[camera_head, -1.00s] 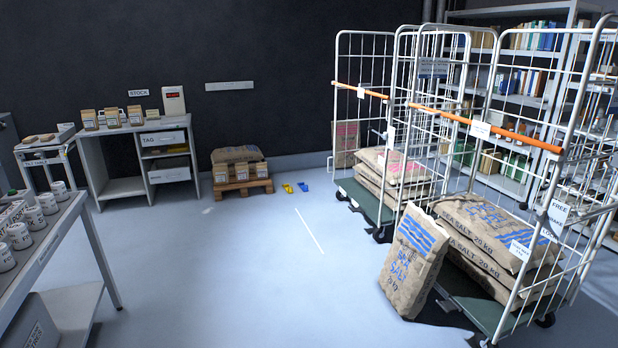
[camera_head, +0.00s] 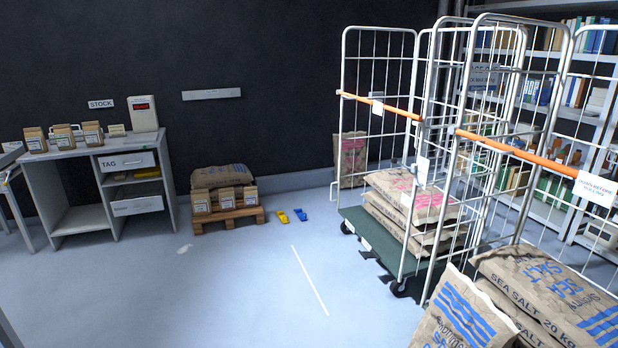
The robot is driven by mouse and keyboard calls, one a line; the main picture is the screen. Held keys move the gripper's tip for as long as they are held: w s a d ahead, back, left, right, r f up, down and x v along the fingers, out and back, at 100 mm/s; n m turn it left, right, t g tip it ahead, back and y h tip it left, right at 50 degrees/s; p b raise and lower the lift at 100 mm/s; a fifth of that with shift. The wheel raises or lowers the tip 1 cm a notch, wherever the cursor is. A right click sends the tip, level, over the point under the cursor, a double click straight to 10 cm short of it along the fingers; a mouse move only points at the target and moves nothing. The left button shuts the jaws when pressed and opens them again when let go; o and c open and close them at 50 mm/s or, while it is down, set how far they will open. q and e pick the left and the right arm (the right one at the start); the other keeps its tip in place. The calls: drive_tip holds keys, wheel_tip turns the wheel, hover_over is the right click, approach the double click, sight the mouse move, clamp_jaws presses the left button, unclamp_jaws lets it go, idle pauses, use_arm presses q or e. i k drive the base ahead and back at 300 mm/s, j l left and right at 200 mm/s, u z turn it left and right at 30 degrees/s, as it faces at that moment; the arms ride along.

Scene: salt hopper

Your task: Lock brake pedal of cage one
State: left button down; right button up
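Two wire roll cages stand at the right. The farther cage (camera_head: 344,70) has an orange bar (camera_head: 362,99), a green base (camera_head: 368,236) and stacked sacks (camera_head: 415,195). The nearer cage (camera_head: 466,100) has an orange bar (camera_head: 540,161) and sea salt sacks (camera_head: 545,290); its base is hidden or out of frame. A dark sign (camera_head: 483,77) shows through the wires, too small to read surely, so I cannot tell which is cage one. A castor (camera_head: 399,288) shows under the farther cage. Neither gripper is in view.
A salt sack (camera_head: 462,315) leans against the nearer cage's front. A desk (camera_head: 60,190) stands left. The floor around the white line (camera_head: 310,280) is clear.

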sight(366, 254)
drive_tip(key=i, duration=1.95)
drive_tip(key=i+j+z, duration=0.15)
drive_tip(key=i+z, duration=0.25)
drive_tip(key=i, duration=0.2)
drive_tip(key=i+j+z, duration=0.3)
drive_tip(key=i+z, duration=0.15)
drive_tip(key=i+j+z, duration=0.4)
drive_tip(key=i+j, duration=0.1)
drive_tip(key=i, duration=0.15)
